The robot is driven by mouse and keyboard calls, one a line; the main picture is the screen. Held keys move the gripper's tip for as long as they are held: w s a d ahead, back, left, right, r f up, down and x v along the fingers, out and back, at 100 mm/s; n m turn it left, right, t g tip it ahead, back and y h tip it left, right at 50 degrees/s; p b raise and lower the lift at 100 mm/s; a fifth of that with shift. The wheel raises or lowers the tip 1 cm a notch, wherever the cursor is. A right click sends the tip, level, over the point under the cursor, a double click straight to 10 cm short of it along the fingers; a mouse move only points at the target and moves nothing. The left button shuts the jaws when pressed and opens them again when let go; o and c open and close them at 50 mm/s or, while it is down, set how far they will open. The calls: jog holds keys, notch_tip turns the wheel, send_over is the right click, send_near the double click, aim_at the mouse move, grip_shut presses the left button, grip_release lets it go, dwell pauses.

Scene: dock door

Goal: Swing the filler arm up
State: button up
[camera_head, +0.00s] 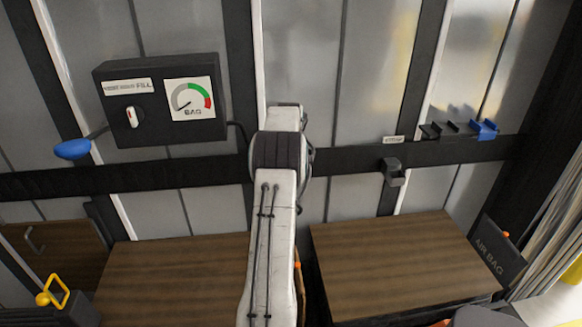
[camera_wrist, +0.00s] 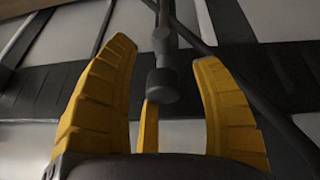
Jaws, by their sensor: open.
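In the head view a black control box (camera_head: 161,103) on the wall carries a FILL label, a white switch and a BAG gauge (camera_head: 189,100). A dark lever with a blue grip (camera_head: 73,149) slants down and left from the box's left side. In the wrist view my gripper (camera_wrist: 165,52) is open, its yellow fingers apart. A dark rod with a cylindrical end (camera_wrist: 162,87) hangs in view between them, with a gap on each side. I cannot tell whether this is the filler arm. My white arm hides my gripper in the head view.
A dark rail (camera_head: 347,152) crosses the wall, with a grey bracket (camera_head: 393,172) and a blue clip (camera_head: 485,130). Brown wooden boxes (camera_head: 395,260) stand below on both sides of my arm. An AIR BAG holder (camera_head: 497,250) is at right, a yellow handle (camera_head: 54,292) at lower left.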

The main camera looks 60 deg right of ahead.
jog(key=v, duration=1.2)
dwell(0.6)
